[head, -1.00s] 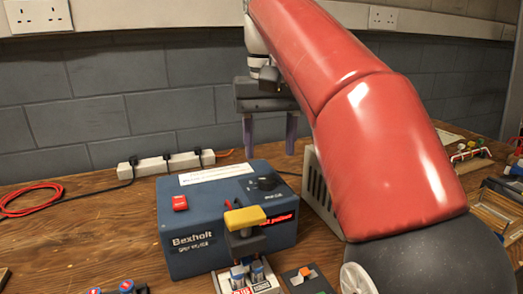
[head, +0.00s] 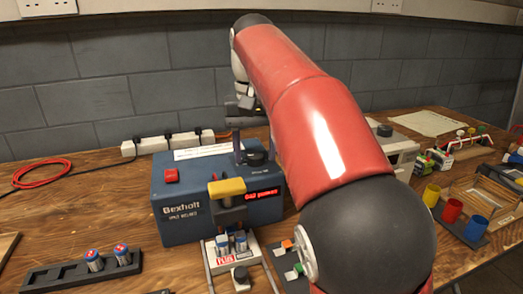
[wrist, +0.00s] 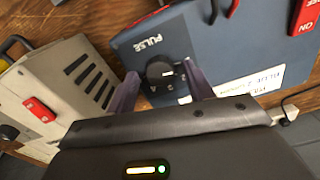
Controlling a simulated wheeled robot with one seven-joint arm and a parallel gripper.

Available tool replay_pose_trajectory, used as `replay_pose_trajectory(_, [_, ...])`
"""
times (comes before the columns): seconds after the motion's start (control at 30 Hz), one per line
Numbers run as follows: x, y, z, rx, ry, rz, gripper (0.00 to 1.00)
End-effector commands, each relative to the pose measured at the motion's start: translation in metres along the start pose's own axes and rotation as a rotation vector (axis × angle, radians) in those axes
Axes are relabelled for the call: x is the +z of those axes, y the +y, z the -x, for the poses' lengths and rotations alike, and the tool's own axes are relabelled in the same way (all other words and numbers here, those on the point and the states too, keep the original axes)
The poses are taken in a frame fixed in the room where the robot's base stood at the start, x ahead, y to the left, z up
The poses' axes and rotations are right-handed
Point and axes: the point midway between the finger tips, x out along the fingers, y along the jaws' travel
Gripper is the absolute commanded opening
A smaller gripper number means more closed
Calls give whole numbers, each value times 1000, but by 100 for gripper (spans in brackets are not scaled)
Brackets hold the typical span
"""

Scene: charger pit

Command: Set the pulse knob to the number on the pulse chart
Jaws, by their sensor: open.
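The blue Bexholt welder (head: 185,225) stands mid-table in the head view. Its dark round pulse knob (wrist: 160,72) shows in the wrist view beside the word PULSE, with a light mark on its face. In the head view the knob (head: 257,159) is partly hidden by my gripper. My gripper (wrist: 161,70) is open, with one purple finger on each side of the knob in the picture; I cannot tell whether they touch it. A white printed strip (head: 203,151) lies on the welder's top; its text is too small to read surely, and I cannot tell whether it is the pulse chart.
A red button (head: 171,175) and a yellow-topped electrode arm (head: 227,187) are on the welder. A power strip (head: 165,143) lies behind. A pale box (head: 395,150) stands right, near a paper sheet (head: 427,123).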

Motion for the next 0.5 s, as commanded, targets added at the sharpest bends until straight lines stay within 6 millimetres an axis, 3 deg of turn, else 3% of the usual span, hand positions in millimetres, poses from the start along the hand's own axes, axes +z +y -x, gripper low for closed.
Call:
replay_pose_trajectory(0.17, [0,0,0,0,0,0,51])
replay_pose_trajectory(0.5, [0,0,0,0,0,0,8])
